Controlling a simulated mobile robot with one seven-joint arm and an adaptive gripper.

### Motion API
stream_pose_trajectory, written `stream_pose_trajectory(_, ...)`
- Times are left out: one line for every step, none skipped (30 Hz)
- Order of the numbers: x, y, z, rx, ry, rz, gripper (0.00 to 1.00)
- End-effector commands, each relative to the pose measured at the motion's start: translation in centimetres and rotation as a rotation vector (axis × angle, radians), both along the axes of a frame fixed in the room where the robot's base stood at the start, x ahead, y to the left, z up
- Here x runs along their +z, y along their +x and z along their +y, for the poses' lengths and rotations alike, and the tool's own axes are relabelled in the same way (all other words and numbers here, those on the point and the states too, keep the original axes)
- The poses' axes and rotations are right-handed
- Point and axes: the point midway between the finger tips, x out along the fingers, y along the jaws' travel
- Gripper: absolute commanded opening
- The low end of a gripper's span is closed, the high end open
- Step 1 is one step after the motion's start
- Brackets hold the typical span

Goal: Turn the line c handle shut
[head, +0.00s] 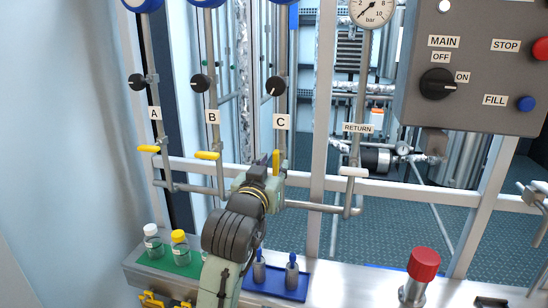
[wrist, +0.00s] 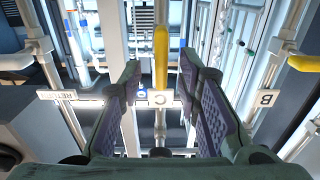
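The line C handle is a yellow lever (head: 278,157) below the C label (head: 281,122) and stands upright along its pipe. In the wrist view the yellow handle (wrist: 161,55) shows between the two fingers, with a gap on each side. My gripper (head: 268,165) is at this handle and hides its lower part and valve body in the head view. In the wrist view my gripper (wrist: 160,72) is open, its purple-grey pads apart. The C label (wrist: 159,97) also shows between the fingers there.
The yellow A handle (head: 149,149) and B handle (head: 207,155) lie sideways to the left. Bottles (head: 180,247), a blue tray (head: 262,297) and a red-capped part (head: 423,264) stand on the bench below.

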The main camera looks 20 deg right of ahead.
Motion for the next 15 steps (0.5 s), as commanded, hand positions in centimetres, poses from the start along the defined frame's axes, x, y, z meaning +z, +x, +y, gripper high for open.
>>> stream_pose_trajectory(0.1,0.7,-0.6,-0.001,0.002,0.002,0.31)
stream_pose_trajectory(0.1,1.1,-0.8,0.000,0.002,0.001,0.31)
stream_pose_trajectory(0.2,1.6,-1.1,0.001,0.001,0.001,0.31)
stream_pose_trajectory(0.1,1.9,-1.3,0.001,0.001,0.002,0.31)
stream_pose_trajectory(0.1,2.1,-1.4,0.001,0.000,0.000,0.31)
stream_pose_trajectory(0.1,2.5,-1.6,0.001,0.000,0.000,0.31)
stream_pose_trajectory(0.1,2.6,-1.8,0.001,0.000,0.000,0.31)
stream_pose_trajectory(0.1,2.8,-1.8,0.001,0.000,0.000,0.31)
stream_pose_trajectory(0.1,2.9,-2.0,0.001,0.000,0.000,0.31)
stream_pose_trajectory(0.0,3.0,-2.0,0.001,-0.001,-0.001,0.31)
stream_pose_trajectory(0.0,3.0,-2.1,0.001,-0.001,-0.001,0.31)
stream_pose_trajectory(0.0,3.1,-2.1,0.001,-0.001,-0.002,0.31)
stream_pose_trajectory(0.0,3.1,-2.1,0.001,0.000,-0.002,0.31)
stream_pose_trajectory(0.0,3.1,-2.1,0.001,0.000,-0.002,0.31)
stream_pose_trajectory(0.0,3.1,-2.1,0.001,0.000,-0.002,0.31)
